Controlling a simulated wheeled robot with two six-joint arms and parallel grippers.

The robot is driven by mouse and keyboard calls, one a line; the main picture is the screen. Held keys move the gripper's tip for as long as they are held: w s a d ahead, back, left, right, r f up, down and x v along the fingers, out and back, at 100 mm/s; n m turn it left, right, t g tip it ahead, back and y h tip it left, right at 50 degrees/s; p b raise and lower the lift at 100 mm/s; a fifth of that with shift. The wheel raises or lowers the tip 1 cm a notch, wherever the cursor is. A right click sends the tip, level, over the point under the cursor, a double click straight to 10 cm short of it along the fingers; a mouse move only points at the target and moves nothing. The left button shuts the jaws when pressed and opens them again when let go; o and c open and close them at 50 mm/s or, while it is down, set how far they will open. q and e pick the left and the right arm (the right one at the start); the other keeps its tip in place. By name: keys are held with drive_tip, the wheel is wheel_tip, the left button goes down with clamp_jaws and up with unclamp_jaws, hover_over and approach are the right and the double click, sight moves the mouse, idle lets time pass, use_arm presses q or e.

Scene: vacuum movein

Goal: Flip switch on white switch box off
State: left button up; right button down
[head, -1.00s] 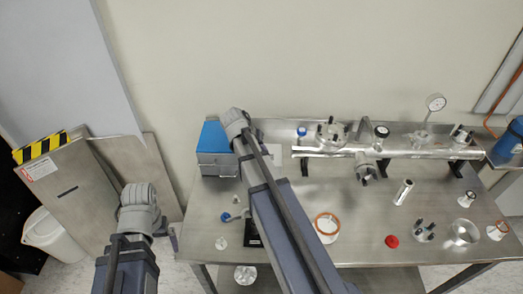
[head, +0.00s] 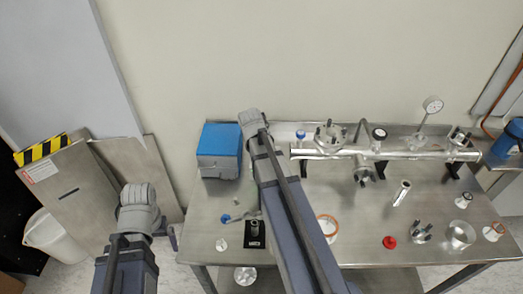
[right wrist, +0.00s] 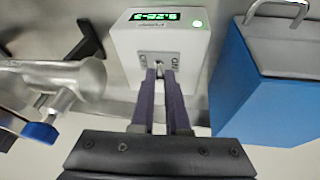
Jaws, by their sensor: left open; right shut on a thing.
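The white switch box (right wrist: 190,52) shows in the right wrist view, with a lit green display (right wrist: 168,17) on top. Its small metal toggle switch (right wrist: 159,65) is on the face toward me, between printed labels. My right gripper (right wrist: 161,76) has its two dark fingers shut on the toggle, which shows only in part between the tips. In the head view my right arm hides the box and the right gripper. My left gripper (head: 172,237) shows only as a small part beside the table's left edge. It is open and away from the box.
A blue-topped box (head: 220,140) stands left of my right arm, close to the switch box in the right wrist view (right wrist: 265,85). A metal vacuum tube (head: 410,154) with flanges and gauges lies right. Small parts and a red cap (head: 389,242) lie on the steel table (head: 340,195).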

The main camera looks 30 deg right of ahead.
drive_tip(key=shift+s+d+t+y, duration=0.35)
drive_tip(key=shift+t+y, duration=0.05)
drive_tip(key=shift+y, duration=0.4)
drive_tip(key=shift+s+d+m+t+y, duration=0.15)
drive_tip(key=shift+d+m+t+y, duration=0.2)
drive_tip(key=shift+y, duration=0.45)
drive_tip(key=shift+s+d+f+t+y+b, duration=0.1)
drive_tip(key=shift+d+f+t+y+b, duration=0.05)
drive_tip(key=shift+t+y+b, duration=0.3)
drive_tip(key=shift+s+d+f+t+y+b, duration=0.15)
drive_tip(key=shift+t+y+b, duration=0.15)
drive_tip(key=shift+y+b, duration=0.2)
drive_tip(key=shift+d+m+t+y+b, duration=0.15)
drive_tip(key=shift+m+t+y+b, duration=0.1)
drive_tip(key=shift+t+y+b, duration=0.25)
drive_tip(key=shift+r, duration=0.1)
drive_tip(key=c, duration=0.9)
unclamp_jaws()
